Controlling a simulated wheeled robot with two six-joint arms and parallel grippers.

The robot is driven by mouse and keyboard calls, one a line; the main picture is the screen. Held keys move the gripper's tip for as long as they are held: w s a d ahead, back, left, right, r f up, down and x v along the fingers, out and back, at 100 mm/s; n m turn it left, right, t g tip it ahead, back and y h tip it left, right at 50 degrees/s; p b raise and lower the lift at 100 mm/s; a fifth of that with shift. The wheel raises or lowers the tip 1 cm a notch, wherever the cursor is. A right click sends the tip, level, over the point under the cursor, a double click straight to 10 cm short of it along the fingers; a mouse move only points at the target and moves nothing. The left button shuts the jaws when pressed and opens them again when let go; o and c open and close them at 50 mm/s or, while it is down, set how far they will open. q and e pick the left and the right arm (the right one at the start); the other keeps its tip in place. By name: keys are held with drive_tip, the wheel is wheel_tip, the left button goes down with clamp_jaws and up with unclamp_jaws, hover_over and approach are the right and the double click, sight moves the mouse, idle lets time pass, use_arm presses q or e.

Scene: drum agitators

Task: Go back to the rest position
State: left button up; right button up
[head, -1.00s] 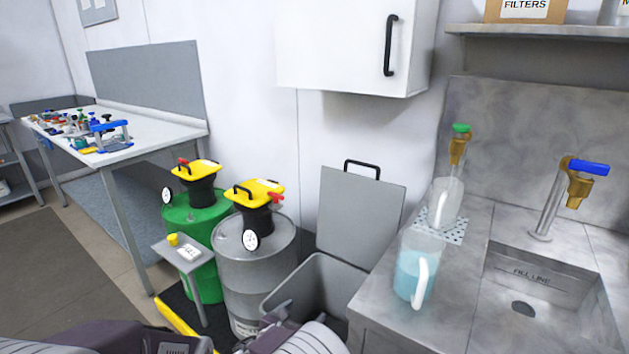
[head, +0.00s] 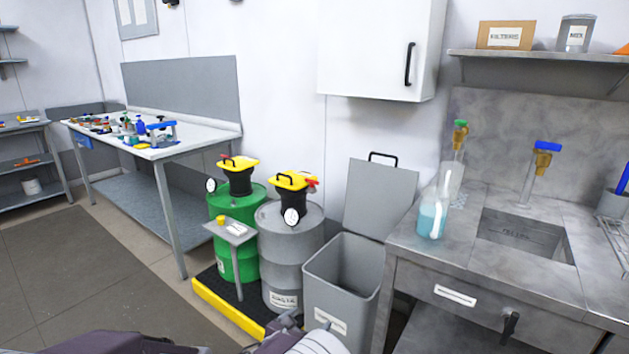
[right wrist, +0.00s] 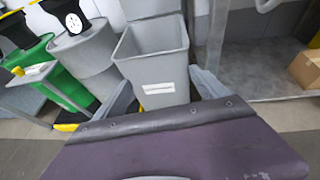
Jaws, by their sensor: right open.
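My right gripper (right wrist: 163,92) is open and empty in the right wrist view, its two grey fingers apart with the grey bin showing beyond them. In the head view only a small part of it shows at the bottom edge, in front of the drums and the bin. My left gripper cannot be made out in the head view.
The open grey bin (head: 341,290) stands beside a grey drum (head: 290,250) and a green drum (head: 238,265) on a yellow-edged platform (head: 228,307). A jug with blue liquid (head: 432,219) is on the sink counter (head: 425,258). A workbench (head: 165,147) is at left; floor there is clear.

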drive_tip(key=w+d+r+m+g+h, duration=0.1)
drive_tip(key=w+d+r+m, duration=0.1)
drive_tip(key=d+r, duration=0.35)
drive_tip(key=w+d+r+m+g+h, duration=0.1)
drive_tip(key=w+d+r+m+h, duration=0.15)
drive_tip(key=d, duration=0.55)
drive_tip(key=s+d+r+m+g, duration=0.1)
drive_tip(key=s+d+m+g, duration=0.5)
drive_tip(key=s+d, duration=0.6)
drive_tip(key=s+d+f+m+g+y, duration=0.2)
drive_tip(key=s+d+f+m+y, duration=0.15)
drive_tip(key=s+m, duration=0.55)
drive_tip(key=s+a+f+m+g+y, duration=0.1)
drive_tip(key=s+a+f+m+y, duration=0.5)
drive_tip(key=s+a+m, duration=0.4)
use_arm(q)
wheel_tip(320, 180, up, 22)
drive_tip(key=w+p, duration=0.1)
drive_tip(key=p, duration=2.1)
drive_tip(key=shift+d, duration=0.3)
use_arm(e)
wheel_tip(320, 180, up, 24)
drive_tip(key=d+m, duration=0.1)
drive_tip(key=shift+w+f+y, duration=0.15)
drive_tip(key=shift+f+y, duration=0.1)
drive_tip(key=shift+y, duration=0.05)
